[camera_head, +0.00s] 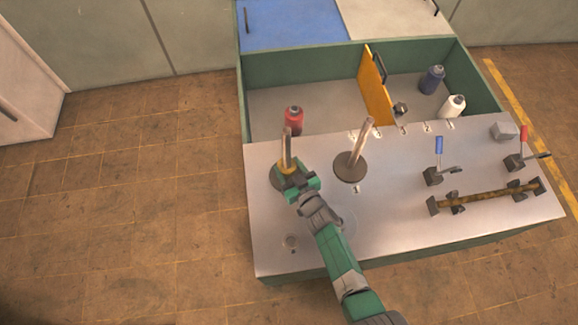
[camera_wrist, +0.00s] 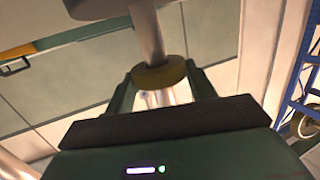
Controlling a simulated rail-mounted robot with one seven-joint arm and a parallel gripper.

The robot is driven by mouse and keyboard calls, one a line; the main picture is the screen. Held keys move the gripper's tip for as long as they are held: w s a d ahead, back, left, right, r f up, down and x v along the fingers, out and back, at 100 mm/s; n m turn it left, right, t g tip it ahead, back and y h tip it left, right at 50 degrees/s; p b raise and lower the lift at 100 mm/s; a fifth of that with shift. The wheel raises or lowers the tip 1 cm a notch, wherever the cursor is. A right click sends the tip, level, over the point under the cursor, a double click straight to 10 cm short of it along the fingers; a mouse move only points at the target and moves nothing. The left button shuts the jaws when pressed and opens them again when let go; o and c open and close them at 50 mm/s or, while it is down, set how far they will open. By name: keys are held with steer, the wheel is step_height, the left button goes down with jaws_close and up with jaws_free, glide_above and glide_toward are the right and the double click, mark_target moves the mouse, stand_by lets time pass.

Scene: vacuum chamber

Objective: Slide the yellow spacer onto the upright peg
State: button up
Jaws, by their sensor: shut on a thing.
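The yellow spacer (camera_head: 288,167) is a thick ring on the left peg (camera_head: 288,143), which stands on a round dark base (camera_head: 276,183) on the grey bench top. The spacer is around the peg; the peg sticks out above it. My gripper (camera_head: 295,179) is shut on the spacer. In the wrist view the spacer (camera_wrist: 160,75) sits between my two fingers, and the metal peg (camera_wrist: 147,35) passes through it. My gripper partly hides the base, so the gap between spacer and base is unclear.
A second peg (camera_head: 361,145) on a dark disc (camera_head: 350,167) stands close to the right. A red bottle (camera_head: 293,119) is in the recessed bay behind. An orange divider (camera_head: 374,88), clamps with blue (camera_head: 439,145) and red (camera_head: 524,133) handles and a brown bar (camera_head: 485,199) are farther right.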

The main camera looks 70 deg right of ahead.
steer(key=shift+f, duration=0.3)
steer(key=o, duration=1)
steer(key=shift+o, duration=0.2)
steer(key=shift+p+v, duration=1.25)
steer(key=shift+v, duration=2.7)
steer(key=shift+f, duration=0.1)
